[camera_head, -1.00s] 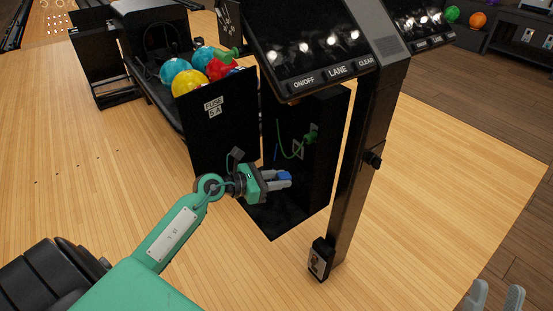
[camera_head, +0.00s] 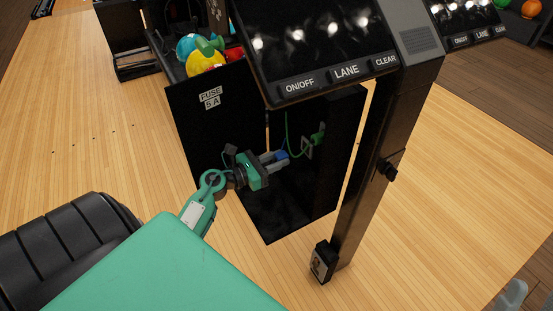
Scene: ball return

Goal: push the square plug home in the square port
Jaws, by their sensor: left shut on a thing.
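My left gripper (camera_head: 280,157) is inside the open black cabinet, its grey fingers shut on a small blue plug (camera_head: 283,154). The fingers cover part of the plug, and its shape is too small to tell. To its right, a grey port plate (camera_head: 307,147) is on the cabinet's dark inner wall, with a green plug (camera_head: 319,137) and a green cable at it. The blue plug looks apart from the plate; I cannot tell which opening is square. My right gripper (camera_head: 527,299) shows only its grey fingertips at the bottom right, apart and empty, partly cut off.
The cabinet door (camera_head: 213,120), marked FUSE 5A, stands open at left. A console screen (camera_head: 315,45) overhangs the cabinet, and a black post (camera_head: 372,190) stands at its right. Bowling balls (camera_head: 205,62) lie behind the door. The wooden floor around is clear.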

